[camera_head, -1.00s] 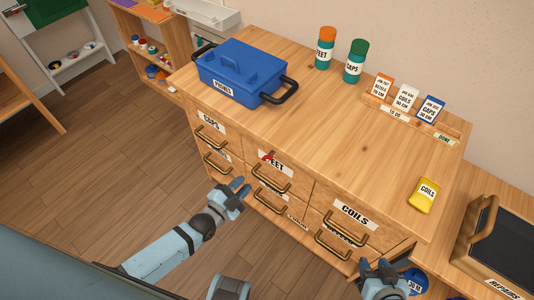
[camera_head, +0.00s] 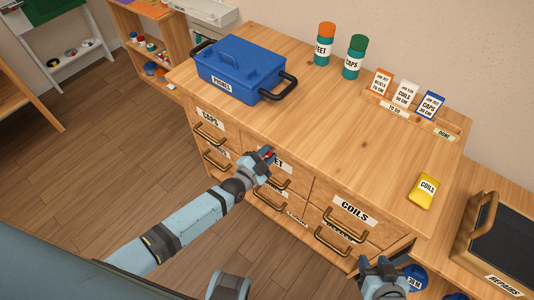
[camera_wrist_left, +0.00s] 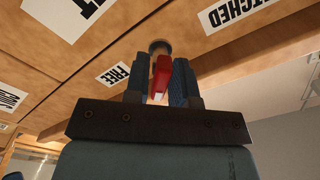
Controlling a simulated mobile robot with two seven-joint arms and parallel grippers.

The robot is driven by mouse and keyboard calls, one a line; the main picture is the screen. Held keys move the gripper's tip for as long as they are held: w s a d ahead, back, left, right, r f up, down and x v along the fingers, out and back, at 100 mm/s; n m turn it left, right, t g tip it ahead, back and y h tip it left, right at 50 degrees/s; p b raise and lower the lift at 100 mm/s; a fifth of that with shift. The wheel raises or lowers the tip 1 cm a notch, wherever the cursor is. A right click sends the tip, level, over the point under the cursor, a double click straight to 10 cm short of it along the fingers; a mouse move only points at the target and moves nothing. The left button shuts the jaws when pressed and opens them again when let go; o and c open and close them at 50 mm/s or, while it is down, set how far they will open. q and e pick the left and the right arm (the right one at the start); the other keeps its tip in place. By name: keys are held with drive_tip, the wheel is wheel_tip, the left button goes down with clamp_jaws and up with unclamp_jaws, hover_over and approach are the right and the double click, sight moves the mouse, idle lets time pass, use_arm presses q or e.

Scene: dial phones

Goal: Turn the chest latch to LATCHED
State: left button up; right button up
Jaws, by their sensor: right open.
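The red latch handle (camera_wrist_left: 160,75) stands between the two fingers of my left gripper (camera_wrist_left: 160,88) in the left wrist view. The fingers are close on both sides, and whether they press on it is unclear. A round metal pivot (camera_wrist_left: 159,46) shows at its base. A FREE label (camera_wrist_left: 113,75) is on the left and a partly cut-off LATCHED label (camera_wrist_left: 238,12) at the upper right. In the head view my left gripper (camera_head: 266,158) is at the chest front (camera_head: 312,181), mostly covering the latch. My right gripper (camera_head: 381,266) is open and empty at the lower right.
Brass drawer handles (camera_head: 345,226) stick out of the chest front. A blue PHONES box (camera_head: 238,70), two jars (camera_head: 354,57), small cards (camera_head: 404,94) and a yellow COILS packet (camera_head: 424,190) stand on top. A REPAIRS case (camera_head: 490,240) is at the right.

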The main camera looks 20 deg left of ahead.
use_arm(q)
drive_tip(key=shift+c, duration=0.4)
clamp_jaws()
